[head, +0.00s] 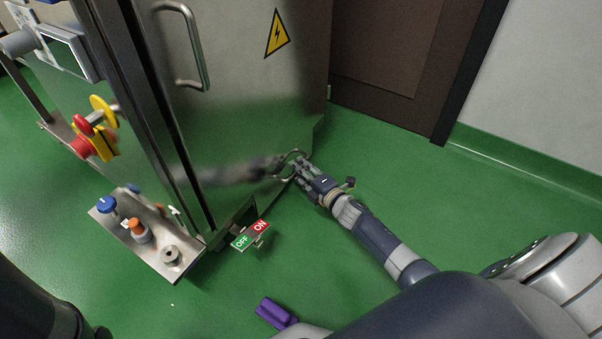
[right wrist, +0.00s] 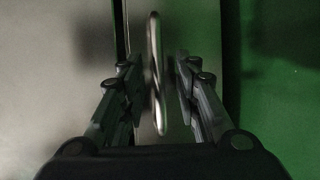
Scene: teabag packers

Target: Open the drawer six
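A steel cabinet (head: 235,110) fills the upper middle of the head view. A small metal handle (head: 296,154) stands out near its lower right edge, and I cannot read a drawer number. My right gripper (head: 290,168) is at this handle. In the right wrist view the handle (right wrist: 156,75) shows as an upright bar between the two fingers of the right gripper (right wrist: 158,72). The fingers are apart, with a gap visible on both sides of the bar. My left gripper is not in view.
A long door handle (head: 200,50) is higher on the cabinet. A steel control panel (head: 150,240) with knobs and an ON/OFF sign (head: 250,236) stick out low. A purple object (head: 275,312) is near the bottom. Green floor (head: 400,180) is clear right of the cabinet.

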